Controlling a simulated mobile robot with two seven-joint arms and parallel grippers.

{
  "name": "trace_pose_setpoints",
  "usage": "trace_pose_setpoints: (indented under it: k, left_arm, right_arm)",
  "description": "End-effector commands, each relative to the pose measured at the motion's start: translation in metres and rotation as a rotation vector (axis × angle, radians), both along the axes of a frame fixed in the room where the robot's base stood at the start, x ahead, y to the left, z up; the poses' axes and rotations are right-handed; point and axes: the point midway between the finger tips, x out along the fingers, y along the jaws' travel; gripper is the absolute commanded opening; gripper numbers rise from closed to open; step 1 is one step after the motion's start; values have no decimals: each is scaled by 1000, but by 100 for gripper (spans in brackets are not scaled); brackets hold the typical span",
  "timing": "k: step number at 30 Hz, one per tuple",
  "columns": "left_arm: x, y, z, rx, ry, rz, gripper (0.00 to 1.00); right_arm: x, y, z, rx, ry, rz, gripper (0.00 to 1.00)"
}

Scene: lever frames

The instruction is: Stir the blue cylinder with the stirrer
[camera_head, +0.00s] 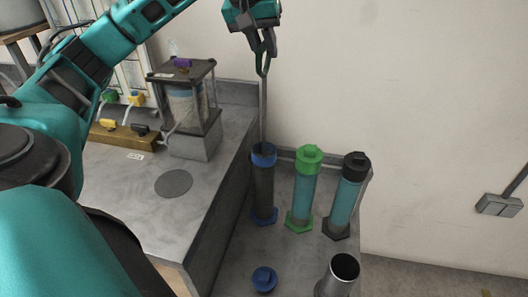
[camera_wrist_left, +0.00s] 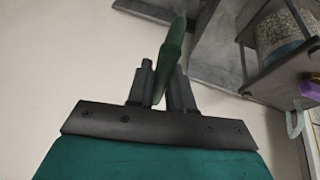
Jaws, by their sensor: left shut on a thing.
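The blue cylinder (camera_head: 264,190) stands upright on the lower bench, a dark tube with a blue rim and blue foot; its top is open. The stirrer (camera_head: 263,112) is a thin grey rod with a green loop handle, and its lower end is inside the mouth of the blue cylinder. How deep it reaches is hidden by the tube. My left gripper (camera_head: 262,47) is above the cylinder, shut on the green handle. The handle also shows between the fingers in the left wrist view (camera_wrist_left: 172,55). My right gripper is in neither view.
A green-capped cylinder (camera_head: 303,190) and a black-capped cylinder (camera_head: 345,195) stand close to the right. A blue cap (camera_head: 264,279) and an open metal cup (camera_head: 338,277) are in front. A framed apparatus (camera_head: 186,105) stands on the higher bench at left. The wall is behind.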

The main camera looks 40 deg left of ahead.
Motion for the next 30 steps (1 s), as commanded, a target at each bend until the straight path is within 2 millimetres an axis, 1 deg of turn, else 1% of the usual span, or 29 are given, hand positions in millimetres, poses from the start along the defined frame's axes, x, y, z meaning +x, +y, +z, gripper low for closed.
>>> trace_pose_setpoints:
  k: [3, 13, 18, 26, 30]
  left_arm:
    - [1, -1, 12, -2, -4, -1, 0]
    - [0, 0, 40, -2, -3, 0, 0]
    - [0, 0, 45, 0, -1, 0, 0]
    - [0, 0, 45, 0, -1, 0, 0]
    - [0, 0, 51, -1, -3, 0, 0]
  right_arm:
    - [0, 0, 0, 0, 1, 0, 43]
    - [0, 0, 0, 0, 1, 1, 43]
    - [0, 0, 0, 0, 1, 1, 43]
    - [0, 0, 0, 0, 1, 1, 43]
    - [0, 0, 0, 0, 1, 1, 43]
